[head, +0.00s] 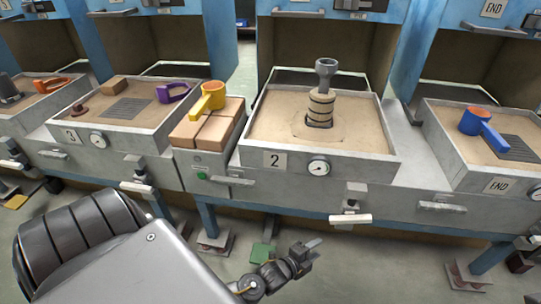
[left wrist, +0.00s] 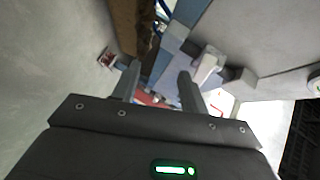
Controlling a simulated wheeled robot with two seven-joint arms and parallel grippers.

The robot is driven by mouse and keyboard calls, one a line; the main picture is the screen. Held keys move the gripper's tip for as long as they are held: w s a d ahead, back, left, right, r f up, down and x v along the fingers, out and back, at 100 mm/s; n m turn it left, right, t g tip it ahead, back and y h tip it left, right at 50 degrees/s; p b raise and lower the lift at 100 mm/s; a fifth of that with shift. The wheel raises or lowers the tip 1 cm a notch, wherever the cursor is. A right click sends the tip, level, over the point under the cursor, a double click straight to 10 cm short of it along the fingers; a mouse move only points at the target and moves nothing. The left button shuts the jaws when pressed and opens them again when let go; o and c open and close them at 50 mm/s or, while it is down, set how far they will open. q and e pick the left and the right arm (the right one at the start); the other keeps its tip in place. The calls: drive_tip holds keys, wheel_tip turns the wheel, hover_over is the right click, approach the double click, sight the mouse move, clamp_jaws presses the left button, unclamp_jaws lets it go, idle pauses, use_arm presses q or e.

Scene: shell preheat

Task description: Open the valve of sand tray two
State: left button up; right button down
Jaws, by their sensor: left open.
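Sand tray two (head: 388,150) stands in the middle of the head view, with a "2" plate (head: 276,160) and a gauge (head: 319,167) on its front. Below its right front corner is a valve with a white lever (head: 350,219), lying roughly level across the picture. My left gripper (head: 311,248) is below the tray front, left of and lower than the lever, apart from it. In the left wrist view its two fingers (left wrist: 158,92) are spread with nothing between them. A white lever (left wrist: 207,68) shows just beyond the right finger there. My right gripper is out of view.
A grey column (head: 326,75) with stacked rings stands in the tray's sand. Grey bar handles (head: 232,180) (head: 442,207) stick out either side of tray two. A blue frame leg (head: 207,218) stands below left. The floor below the valve looks mostly clear.

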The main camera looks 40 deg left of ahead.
use_arm(q)
drive_tip(key=s+a+f+n+g+y+p, duration=0.1)
drive_tip(key=s+a+f+n+g+p, duration=0.1)
drive_tip(key=s+f, duration=0.4)
drive_tip(key=s+a+f+n+g+y+p, duration=0.1)
drive_tip(key=s+a+f+n+g+p, duration=0.2)
drive_tip(key=s, duration=0.7)
wheel_tip(320, 180, down, 4)
drive_tip(key=n+g+p, duration=0.1)
drive_tip(key=n+p, duration=0.1)
drive_tip(key=p, duration=0.1)
drive_tip(key=shift+s+r+g, duration=0.2)
drive_tip(key=shift+r+g, duration=0.05)
drive_tip(key=shift+g, duration=0.15)
